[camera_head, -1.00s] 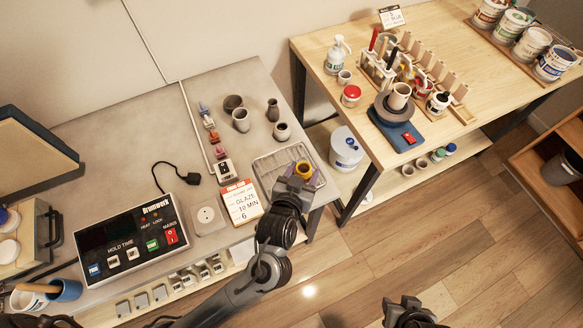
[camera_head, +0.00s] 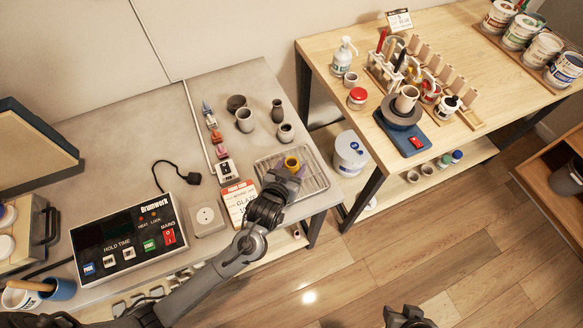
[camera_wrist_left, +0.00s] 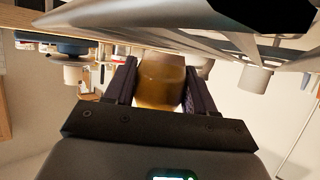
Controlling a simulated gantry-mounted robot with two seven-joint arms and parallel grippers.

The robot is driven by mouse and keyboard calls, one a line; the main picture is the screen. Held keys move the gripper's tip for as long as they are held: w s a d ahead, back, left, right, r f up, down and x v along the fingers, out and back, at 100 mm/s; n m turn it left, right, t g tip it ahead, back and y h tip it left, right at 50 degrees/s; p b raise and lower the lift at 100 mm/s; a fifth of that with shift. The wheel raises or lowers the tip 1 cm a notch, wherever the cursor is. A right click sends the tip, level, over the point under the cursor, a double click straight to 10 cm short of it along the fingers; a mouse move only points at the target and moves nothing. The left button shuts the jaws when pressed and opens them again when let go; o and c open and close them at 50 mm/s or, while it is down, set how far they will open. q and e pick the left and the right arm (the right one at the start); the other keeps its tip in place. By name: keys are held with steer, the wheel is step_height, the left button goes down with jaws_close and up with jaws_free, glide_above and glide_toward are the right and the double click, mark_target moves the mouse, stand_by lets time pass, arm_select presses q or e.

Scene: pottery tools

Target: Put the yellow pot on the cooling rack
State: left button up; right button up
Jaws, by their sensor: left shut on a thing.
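The yellow pot (camera_head: 291,162) is at the cooling rack in the head view, over its back middle part. The cooling rack (camera_head: 318,184) is a wire tray on the grey bench's right end. My left gripper (camera_head: 290,170) is shut on the yellow pot, which shows between its two dark fingers in the left wrist view (camera_wrist_left: 160,80). The wrist picture is upside down, with the rack's wires (camera_wrist_left: 215,45) close to the pot. I cannot tell whether the pot touches the rack. My right gripper (camera_head: 408,316) shows only partly at the bottom edge, away from the pot.
Several grey pots, including a small vase (camera_head: 285,132), stand just behind the rack. A glaze card (camera_head: 237,201) stands left of it, near my left arm. A control box (camera_head: 130,240) is farther left. A wooden table (camera_head: 440,60) stands right, across a gap.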

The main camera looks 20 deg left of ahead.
arm_select(q)
steer(key=shift+f, duration=0.15)
steer(key=o, duration=1.1)
steer(key=shift+c, duration=0.2)
steer(key=shift+s+r, duration=0.15)
steer(key=shift+r, duration=0.05)
steer(key=p+v, duration=0.1)
steer(key=v, duration=1)
steer(key=shift+s+p, duration=0.25)
steer(key=shift+p, duration=0.05)
steer(key=s+f+g, duration=0.1)
steer(key=s, duration=0.1)
steer(key=s+a+f+g+h, duration=0.1)
steer(key=s+g, duration=0.1)
steer(key=s+f+m+g, duration=0.1)
steer(key=s+g, duration=0.1)
steer(key=shift+s+a, duration=0.25)
steer(key=shift+a, duration=0.05)
steer(key=s+a+m+g, duration=0.1)
steer(key=s+a+g, duration=0.3)
steer(key=s, duration=0.5)
steer(key=shift+f+g+y, duration=0.3)
steer(key=shift+g, duration=0.1)
